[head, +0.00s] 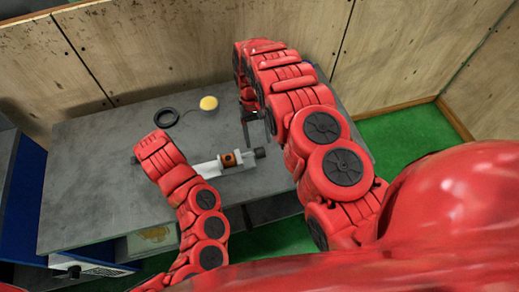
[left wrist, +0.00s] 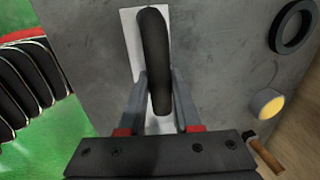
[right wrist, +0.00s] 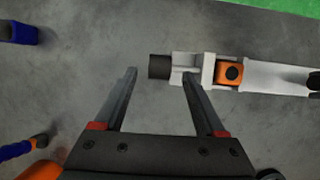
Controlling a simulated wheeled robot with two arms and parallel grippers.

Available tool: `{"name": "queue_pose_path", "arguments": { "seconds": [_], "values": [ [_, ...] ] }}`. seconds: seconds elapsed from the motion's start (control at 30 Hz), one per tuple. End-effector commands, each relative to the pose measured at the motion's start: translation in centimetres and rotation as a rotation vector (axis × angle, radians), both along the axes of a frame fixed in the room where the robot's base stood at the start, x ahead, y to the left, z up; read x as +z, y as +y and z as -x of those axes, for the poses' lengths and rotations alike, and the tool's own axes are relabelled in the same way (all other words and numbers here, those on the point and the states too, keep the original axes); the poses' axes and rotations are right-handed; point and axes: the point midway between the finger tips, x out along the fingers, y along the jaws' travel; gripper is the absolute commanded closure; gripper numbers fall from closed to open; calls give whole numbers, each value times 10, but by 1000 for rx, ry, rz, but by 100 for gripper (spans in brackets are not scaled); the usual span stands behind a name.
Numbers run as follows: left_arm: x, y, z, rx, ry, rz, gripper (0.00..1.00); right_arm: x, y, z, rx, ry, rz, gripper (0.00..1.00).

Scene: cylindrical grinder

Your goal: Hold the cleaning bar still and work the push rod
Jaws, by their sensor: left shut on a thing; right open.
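A long white tool (head: 208,167), which I take as the cleaning bar, lies on the grey table with an orange block in it; it also shows in the right wrist view (right wrist: 262,74). A black cylinder (right wrist: 160,66), seemingly the push rod, sticks out of its end. My left gripper (left wrist: 158,85) is shut on a black rounded handle (left wrist: 153,45) above the white plate of the tool. My right gripper (right wrist: 159,73) is open. In its view the black cylinder appears between the fingertips; whether they touch it I cannot tell. The left gripper is mostly hidden in the head view.
A black ring (head: 167,117) and a yellow disc (head: 209,103) lie at the back of the grey table (head: 85,190). Blue-ended items (right wrist: 18,33) lie left in the right wrist view. Wooden walls (head: 200,45) stand behind. The table's left part is clear.

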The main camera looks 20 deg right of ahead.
Motion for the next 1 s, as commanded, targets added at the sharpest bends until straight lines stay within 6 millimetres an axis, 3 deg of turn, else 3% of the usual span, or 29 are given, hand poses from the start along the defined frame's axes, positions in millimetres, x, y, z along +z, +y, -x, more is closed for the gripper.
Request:
{"name": "queue_pose_path", "arguments": {
  "seconds": [0.1, 0.3, 0.67, 1.0],
  "values": [
    [0, -1, 0, -1, -1, 1, 100, -22, 0, 10, 0, 1, 0, 28],
    [0, -1, 0, -1, 0, 1, 100, -46, 0, 19, 0, 0, -1, 28],
    [0, -1, 0, -1, 0, 2, 100, -51, 1, 20, 1, -3, -1, 28],
    [0, -1, 0, -1, 0, 1, 100, -51, 1, 20, 1, -4, -1, 87]
  ]
}}
